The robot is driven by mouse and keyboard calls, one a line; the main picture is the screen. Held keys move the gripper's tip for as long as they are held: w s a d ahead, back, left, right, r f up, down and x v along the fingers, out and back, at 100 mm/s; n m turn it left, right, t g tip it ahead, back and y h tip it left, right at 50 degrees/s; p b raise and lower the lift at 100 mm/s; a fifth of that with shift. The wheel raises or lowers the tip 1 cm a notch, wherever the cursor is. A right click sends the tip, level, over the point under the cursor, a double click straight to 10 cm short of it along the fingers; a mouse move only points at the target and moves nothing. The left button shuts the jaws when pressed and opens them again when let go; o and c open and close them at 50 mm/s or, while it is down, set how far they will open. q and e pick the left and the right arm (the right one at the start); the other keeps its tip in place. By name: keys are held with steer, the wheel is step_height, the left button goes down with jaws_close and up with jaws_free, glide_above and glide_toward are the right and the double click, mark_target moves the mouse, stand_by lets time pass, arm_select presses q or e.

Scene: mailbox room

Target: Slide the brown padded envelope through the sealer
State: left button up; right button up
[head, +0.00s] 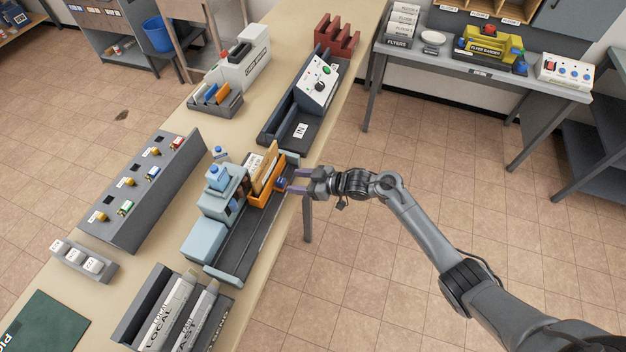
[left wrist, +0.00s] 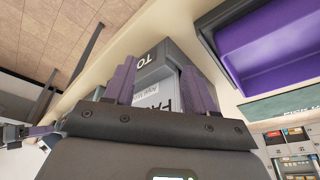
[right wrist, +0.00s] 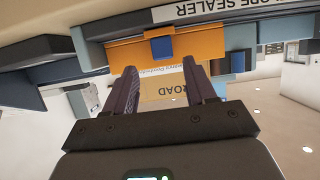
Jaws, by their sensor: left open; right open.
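The brown padded envelope (head: 267,175) stands upright in an orange carriage (head: 262,200) on the light-blue envelope sealer (head: 206,240) in the head view. In the right wrist view the envelope (right wrist: 165,90) shows upside-down lettering, below the orange carriage (right wrist: 203,43) with its blue block (right wrist: 162,47). My right gripper (head: 290,181) is open beside the carriage's blue block, its fingers pointing at it. I cannot tell whether they touch it. My left gripper (left wrist: 157,75) is open near a lettered white item (left wrist: 160,97); it does not show in the head view.
A machine with a sloped white panel (head: 318,82) stands behind the sealer. A tray with LOCAL and FAST labels (head: 175,310) sits in front.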

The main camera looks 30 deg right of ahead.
steer(key=shift+v, duration=2.7)
steer(key=s+a+f+g, duration=0.1)
steer(key=s+a+f, duration=0.1)
steer(key=s+f, duration=0.45)
steer(key=s+a+f+m+h, duration=0.15)
steer(key=s+a, duration=0.25)
steer(key=s, duration=0.4)
steer(key=s+a+m+h, duration=0.2)
steer(key=s+a+h, duration=0.15)
steer(key=s, duration=0.45)
steer(key=s+d+r+m+g+h, duration=0.3)
steer(key=s+d+r+g+h, duration=0.15)
steer(key=s+d+r, duration=0.35)
step_height(320, 180, up, 24)
steer(key=s+a+p, duration=0.1)
steer(key=p, duration=2.3)
steer(key=shift+r+g+y, duration=0.15)
steer(key=shift+g+y, duration=0.2)
steer(key=shift+g, duration=0.1)
